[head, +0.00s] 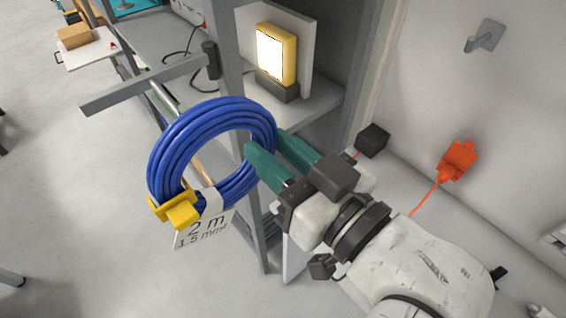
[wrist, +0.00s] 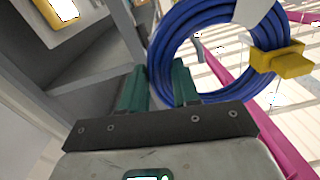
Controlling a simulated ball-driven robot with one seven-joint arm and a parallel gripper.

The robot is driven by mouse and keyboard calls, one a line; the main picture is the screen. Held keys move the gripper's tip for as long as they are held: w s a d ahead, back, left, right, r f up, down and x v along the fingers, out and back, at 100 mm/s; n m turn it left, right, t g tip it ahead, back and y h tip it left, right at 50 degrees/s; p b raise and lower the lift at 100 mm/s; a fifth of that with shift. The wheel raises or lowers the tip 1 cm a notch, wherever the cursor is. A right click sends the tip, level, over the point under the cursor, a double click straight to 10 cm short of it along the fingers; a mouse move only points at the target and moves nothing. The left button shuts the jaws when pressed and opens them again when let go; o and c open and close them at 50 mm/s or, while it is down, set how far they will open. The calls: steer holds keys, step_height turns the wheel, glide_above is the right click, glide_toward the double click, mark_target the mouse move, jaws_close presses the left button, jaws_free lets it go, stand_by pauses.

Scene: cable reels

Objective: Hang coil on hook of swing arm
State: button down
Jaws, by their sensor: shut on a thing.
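The blue cable coil (head: 214,112) has a yellow clip (head: 181,212) and a white tag reading "2 m 1.5 mm²" (head: 207,228). My gripper (head: 268,160) has green fingers and is shut on the right side of the coil, holding it in the air. In the wrist view the coil (wrist: 165,62) stands at the fingertips of my gripper (wrist: 160,80). The grey swing arm (head: 142,84) reaches left from a dark pivot (head: 211,60) on the shelf post, above and behind the coil. The coil seems apart from the arm. I cannot clearly see a hook tip.
A lit yellow lamp (head: 276,54) stands on the grey shelf (head: 318,106) behind my gripper. A grey wall hook (head: 484,37) and an orange plug (head: 457,160) are at the right. A table with a cardboard box (head: 74,37) is far left.

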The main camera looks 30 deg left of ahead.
steer(key=shift+w+a+b, duration=0.15)
steer(key=shift+a+b, duration=0.3)
steer(key=shift+b, duration=0.4)
steer(key=shift+w+a, duration=0.25)
steer(key=shift+a, duration=0.35)
steer(key=w+a+f+b, duration=0.2)
steer(key=w+a, duration=0.1)
steer(key=a, duration=0.5)
steer(key=shift+w+f+b, duration=0.15)
steer(key=shift+f+b, duration=0.15)
steer(key=shift+f, duration=0.05)
steer(key=shift+c, duration=0.5)
jaws_free()
